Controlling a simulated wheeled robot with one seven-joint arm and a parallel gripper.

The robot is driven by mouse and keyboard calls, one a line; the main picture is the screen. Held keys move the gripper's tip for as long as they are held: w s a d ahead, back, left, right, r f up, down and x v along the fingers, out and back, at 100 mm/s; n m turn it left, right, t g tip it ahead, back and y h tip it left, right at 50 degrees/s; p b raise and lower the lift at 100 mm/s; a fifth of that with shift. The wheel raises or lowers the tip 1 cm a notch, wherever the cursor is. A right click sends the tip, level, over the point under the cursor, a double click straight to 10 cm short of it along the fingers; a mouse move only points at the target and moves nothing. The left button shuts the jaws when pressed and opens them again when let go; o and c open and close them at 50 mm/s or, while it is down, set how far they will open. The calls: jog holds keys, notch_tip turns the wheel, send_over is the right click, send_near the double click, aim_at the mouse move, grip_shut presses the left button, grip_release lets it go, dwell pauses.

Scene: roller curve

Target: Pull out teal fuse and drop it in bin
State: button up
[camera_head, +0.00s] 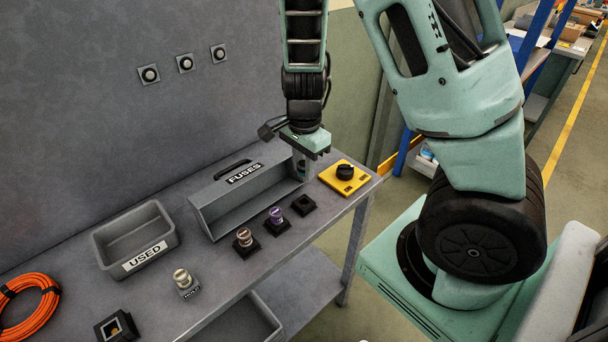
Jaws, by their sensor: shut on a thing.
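My gripper (301,167) points down at the right end of the FUSES box (218,214), above and behind an empty black socket (303,206). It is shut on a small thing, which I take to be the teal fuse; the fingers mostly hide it. No teal fuse shows in any socket. A purple fuse (276,214) and a brown fuse (244,237) stand upright in black sockets left of the empty one. The grey bin labelled USED (172,241) stands at the left of the bench and looks empty.
A pale fuse (181,277) stands in a grey holder near the front edge, with a black box (117,327) further left. An orange cable coil (27,302) lies at far left. A yellow plate with a black knob (345,176) is at right. Three round knobs are on the wall.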

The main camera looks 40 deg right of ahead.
jog(key=shift+f+b, duration=1.2)
